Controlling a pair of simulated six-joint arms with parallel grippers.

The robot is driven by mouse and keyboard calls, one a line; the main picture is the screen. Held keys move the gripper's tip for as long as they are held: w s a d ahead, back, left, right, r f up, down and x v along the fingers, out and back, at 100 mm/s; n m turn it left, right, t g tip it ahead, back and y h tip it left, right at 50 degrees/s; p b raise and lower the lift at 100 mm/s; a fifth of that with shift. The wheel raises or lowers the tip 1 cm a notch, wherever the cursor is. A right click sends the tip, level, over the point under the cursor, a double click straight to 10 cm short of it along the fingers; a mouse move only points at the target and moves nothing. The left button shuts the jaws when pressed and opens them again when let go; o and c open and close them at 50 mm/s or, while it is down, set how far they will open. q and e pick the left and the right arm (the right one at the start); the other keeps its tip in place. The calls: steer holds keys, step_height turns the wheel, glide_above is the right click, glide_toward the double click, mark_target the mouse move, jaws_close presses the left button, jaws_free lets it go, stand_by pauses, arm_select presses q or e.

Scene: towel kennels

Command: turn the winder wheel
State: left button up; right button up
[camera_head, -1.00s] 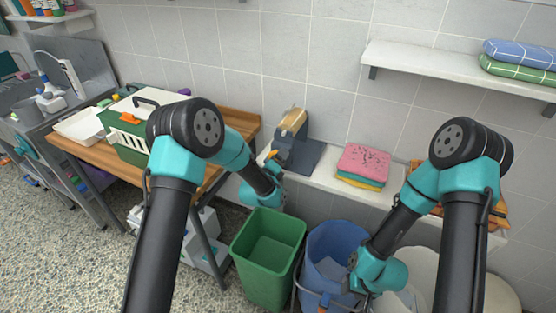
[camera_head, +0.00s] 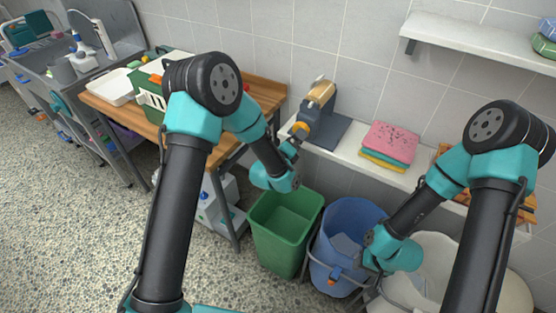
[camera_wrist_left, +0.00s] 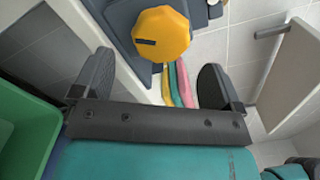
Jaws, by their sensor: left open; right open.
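The winder (camera_head: 322,115) stands on the ledge against the wall, a dark grey bracket with a tan roll on top. Its orange-yellow wheel (camera_head: 299,129) faces my left gripper. In the left wrist view the wheel (camera_wrist_left: 162,34) is a faceted disc with a dark slot, just beyond and between the fingertips. My left gripper (camera_head: 291,147) is open and empty, close in front of the wheel; its fingers show in the left wrist view (camera_wrist_left: 155,82). Whether they touch the wheel I cannot tell. My right gripper (camera_head: 367,248) is open over the blue bucket, its fingers partly hidden.
Folded pink, green and yellow towels (camera_head: 389,144) lie on the ledge right of the winder. A green bin (camera_head: 287,235) and a blue bucket (camera_head: 345,225) stand below. A wooden table (camera_head: 262,90) with a green carrier is at left. A wall shelf (camera_head: 470,45) is above right.

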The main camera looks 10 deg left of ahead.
arm_select(q)
steer(key=v, duration=1.1)
steer(key=shift+s, duration=0.2)
steer(key=shift+a, duration=0.1)
steer(key=s+a+f+n+g+y, duration=0.1)
steer(key=s+a+f+n+g, duration=0.3)
steer(key=f+n, duration=0.4)
steer(key=s+a+f+n+g+y, duration=0.2)
steer(key=s+a+f+n+g, duration=0.2)
steer(key=f+n, duration=0.35)
steer(key=s+a+f+n+g, duration=0.2)
steer(key=s+f+n+g, duration=0.1)
steer(key=s+n, duration=0.3)
steer(key=s+a+f+n+g, duration=0.3)
steer(key=s+n+g, duration=0.1)
steer(key=s+n, duration=0.3)
steer(key=shift+s+f+n+g, duration=0.3)
steer(key=shift+n+g, duration=0.1)
steer(key=shift+n, duration=0.65)
